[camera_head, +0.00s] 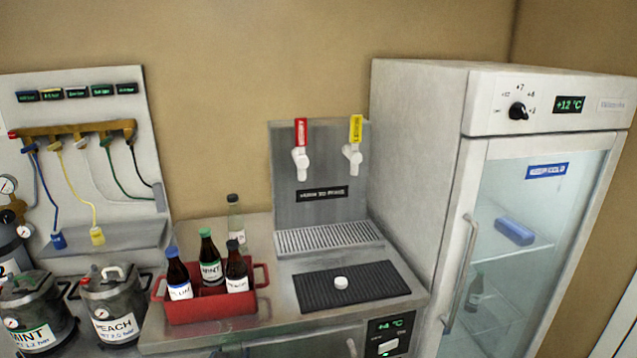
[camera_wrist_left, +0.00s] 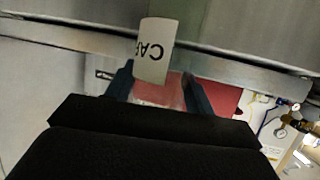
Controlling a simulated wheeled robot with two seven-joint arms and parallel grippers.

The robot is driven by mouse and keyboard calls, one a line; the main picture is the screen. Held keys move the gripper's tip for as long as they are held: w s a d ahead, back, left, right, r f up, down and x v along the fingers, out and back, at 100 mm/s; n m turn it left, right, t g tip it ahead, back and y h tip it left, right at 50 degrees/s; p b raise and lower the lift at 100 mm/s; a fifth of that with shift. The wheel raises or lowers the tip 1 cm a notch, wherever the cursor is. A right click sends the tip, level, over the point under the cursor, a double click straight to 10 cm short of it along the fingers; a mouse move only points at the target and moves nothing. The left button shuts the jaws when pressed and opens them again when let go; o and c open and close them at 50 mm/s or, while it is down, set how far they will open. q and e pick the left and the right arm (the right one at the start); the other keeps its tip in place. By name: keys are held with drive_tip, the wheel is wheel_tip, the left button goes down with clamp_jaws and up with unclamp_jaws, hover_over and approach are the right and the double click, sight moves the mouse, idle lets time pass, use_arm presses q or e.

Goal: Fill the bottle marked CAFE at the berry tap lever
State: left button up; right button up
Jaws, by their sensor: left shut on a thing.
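In the left wrist view my left gripper (camera_wrist_left: 158,92) is shut on a clear bottle (camera_wrist_left: 157,93). Its white label shows upside-down letters reading CA, with the rest turned out of sight. Neither gripper can be made out in the head view. Two white taps stand on the steel panel: one has a red lever (camera_head: 301,132), the other a yellow lever (camera_head: 356,129). The lever lettering is too small to read. A clear bottle with a pale label (camera_head: 235,219) shows behind the red crate; I cannot tell whether it is the held one.
The red crate (camera_head: 211,306) holds several dark bottles. Below the taps are a drip grate (camera_head: 328,237) and a black mat (camera_head: 352,287) with a small white cap (camera_head: 341,283). A glass-door fridge (camera_head: 412,150) stands right, and kegs (camera_head: 113,308) stand left.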

use_arm(q)
drive_tip(key=shift+r, duration=0.1)
drive_tip(key=w+d+r+m+h, duration=0.1)
drive_tip(key=w+d+r+h, duration=0.15)
drive_tip(key=r, duration=0.35)
drive_tip(key=w+d+r+m+h, duration=0.1)
drive_tip(key=w+d+r+m, duration=0.15)
drive_tip(key=r, duration=0.35)
drive_tip(key=w+r+m+g+h, duration=0.1)
drive_tip(key=w+r, duration=0.7)
drive_tip(key=r, duration=0.4)
drive_tip(key=w+r+h, duration=0.1)
drive_tip(key=w+r, duration=0.8)
drive_tip(key=r, duration=0.2)
drive_tip(key=w+d+f+n+y, duration=0.2)
drive_tip(key=w+f+n+y, duration=0.7)
drive_tip(key=w+f, duration=0.55)
drive_tip(key=s+d+f+n+g+y, duration=0.4)
drive_tip(key=d+f+n+g+y, duration=0.2)
drive_tip(key=d+f+n+y, duration=0.4)
drive_tip(key=w+a+r+m+h, duration=0.1)
drive_tip(key=w+a+m+h, duration=0.1)
drive_tip(key=w, duration=1.3)
drive_tip(key=shift+w, duration=0.15)
